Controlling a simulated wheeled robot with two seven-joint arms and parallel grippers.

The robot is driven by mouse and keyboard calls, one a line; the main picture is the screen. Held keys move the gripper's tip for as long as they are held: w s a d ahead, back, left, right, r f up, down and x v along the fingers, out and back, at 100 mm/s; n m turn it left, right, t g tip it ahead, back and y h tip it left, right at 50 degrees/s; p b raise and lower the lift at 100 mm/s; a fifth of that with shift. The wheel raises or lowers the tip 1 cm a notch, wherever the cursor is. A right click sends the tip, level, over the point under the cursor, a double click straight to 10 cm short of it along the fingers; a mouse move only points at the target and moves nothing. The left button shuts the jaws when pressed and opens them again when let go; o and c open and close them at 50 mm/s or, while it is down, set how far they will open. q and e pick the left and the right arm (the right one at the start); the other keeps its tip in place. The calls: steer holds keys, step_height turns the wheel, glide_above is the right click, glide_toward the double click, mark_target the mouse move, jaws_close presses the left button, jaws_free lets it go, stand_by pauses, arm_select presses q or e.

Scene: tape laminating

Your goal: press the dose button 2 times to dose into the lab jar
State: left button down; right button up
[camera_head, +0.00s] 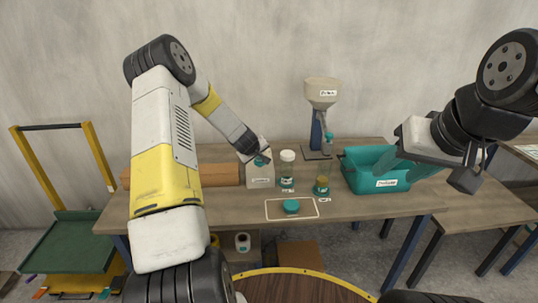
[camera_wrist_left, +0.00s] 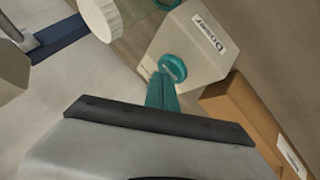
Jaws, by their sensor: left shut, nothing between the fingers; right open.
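The doser (camera_head: 260,180) is a pale box labelled "Doser" on the table; it also shows in the left wrist view (camera_wrist_left: 190,40). Its round teal dose button (camera_wrist_left: 173,67) is on the side facing my left gripper (camera_wrist_left: 162,92). That gripper's teal fingers are shut and empty, with the tips at the button's edge; I cannot tell whether they touch. In the head view the left wrist partly hides the button. My right gripper (camera_head: 400,150) is open and empty.
A funnel-topped stand (camera_head: 321,92) is behind the jars. A teal bin (camera_head: 360,182) sits below my right gripper. A teal lid (camera_head: 291,206) lies on an outlined area at the front. A brown box (camera_head: 219,174) is left of the doser; it also shows in the left wrist view (camera_wrist_left: 245,120).

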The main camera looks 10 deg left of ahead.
mark_target(259, 162)
arm_select(q)
steer(key=shift+f, duration=0.45)
stand_by(0.5)
steer(key=shift+r, duration=0.95)
steer(key=shift+r, duration=2.5)
